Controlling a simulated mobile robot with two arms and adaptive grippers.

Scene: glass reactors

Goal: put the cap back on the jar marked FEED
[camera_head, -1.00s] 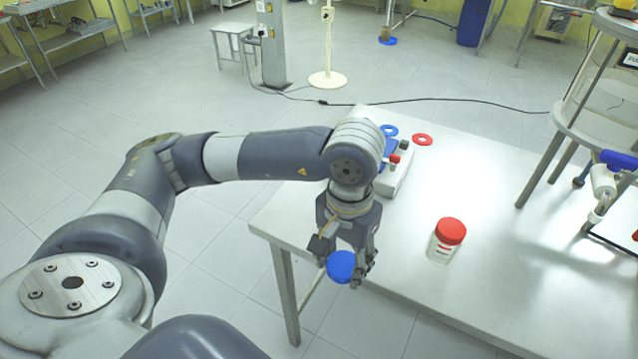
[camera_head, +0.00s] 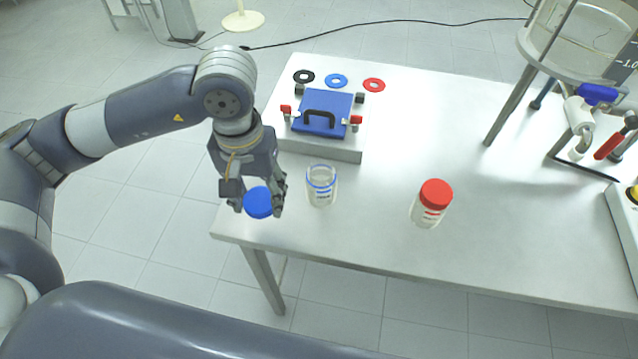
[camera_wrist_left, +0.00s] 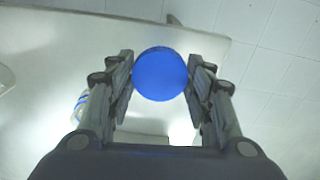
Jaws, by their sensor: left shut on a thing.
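My left gripper (camera_head: 258,205) is shut on a round blue cap (camera_head: 259,202), held near the left front edge of the table. In the left wrist view the cap (camera_wrist_left: 160,73) sits between the two fingers. An open clear jar with a blue ring at its neck (camera_head: 321,186) stands upright on the table, just right of the gripper. Its label is too small to read surely. In the left wrist view the jar (camera_wrist_left: 81,106) shows partly behind the left finger. The cap is apart from the jar. My right gripper is not in view.
A jar with a red cap (camera_head: 432,204) stands further right on the table (camera_head: 440,130). Behind the open jar is a grey box with a blue handled lid (camera_head: 321,114). Black, blue and red rings (camera_head: 337,80) lie behind it. A metal stand (camera_head: 515,85) is at the right.

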